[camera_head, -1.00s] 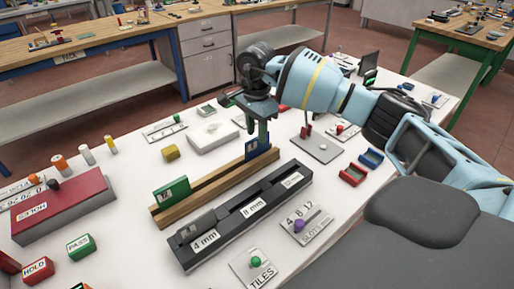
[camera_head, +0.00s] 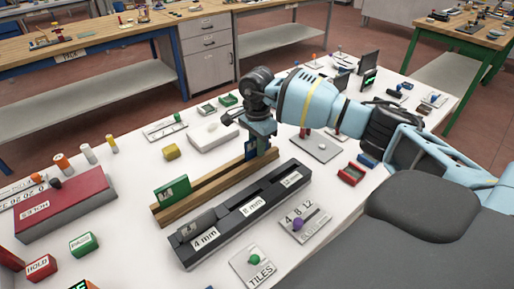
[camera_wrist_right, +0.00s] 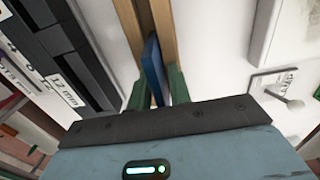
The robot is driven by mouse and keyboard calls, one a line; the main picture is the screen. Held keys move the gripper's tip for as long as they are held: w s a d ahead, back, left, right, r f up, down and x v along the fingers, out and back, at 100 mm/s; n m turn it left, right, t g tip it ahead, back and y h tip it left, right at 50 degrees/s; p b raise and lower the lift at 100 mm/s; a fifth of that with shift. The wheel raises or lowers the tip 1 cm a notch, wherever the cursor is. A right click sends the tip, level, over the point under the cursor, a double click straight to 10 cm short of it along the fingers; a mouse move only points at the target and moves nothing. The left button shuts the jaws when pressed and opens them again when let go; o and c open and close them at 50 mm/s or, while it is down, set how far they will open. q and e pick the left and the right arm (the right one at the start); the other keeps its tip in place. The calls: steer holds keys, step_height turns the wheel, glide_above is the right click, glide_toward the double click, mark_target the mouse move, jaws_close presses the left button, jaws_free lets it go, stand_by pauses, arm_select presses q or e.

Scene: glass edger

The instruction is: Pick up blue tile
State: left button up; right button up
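The blue tile (camera_head: 251,150) stands upright in the wooden rack (camera_head: 220,182), near its far end. My right gripper (camera_head: 262,143) is down around it and hides much of it in the head view. In the right wrist view the blue tile (camera_wrist_right: 153,72) stands between the two green fingers of the right gripper (camera_wrist_right: 158,92). The fingers are apart, with a gap showing on the left side of the tile. A green tile (camera_head: 173,191) stands at the rack's near end. My left gripper is not in view.
A dark slotted block (camera_head: 240,214) with millimetre labels lies along the rack. A white rounded block (camera_head: 212,137) and a yellow block (camera_head: 171,152) are behind the rack. A red box (camera_head: 63,206) is at left, a red tray (camera_head: 351,174) at right.

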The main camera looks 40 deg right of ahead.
jaws_close()
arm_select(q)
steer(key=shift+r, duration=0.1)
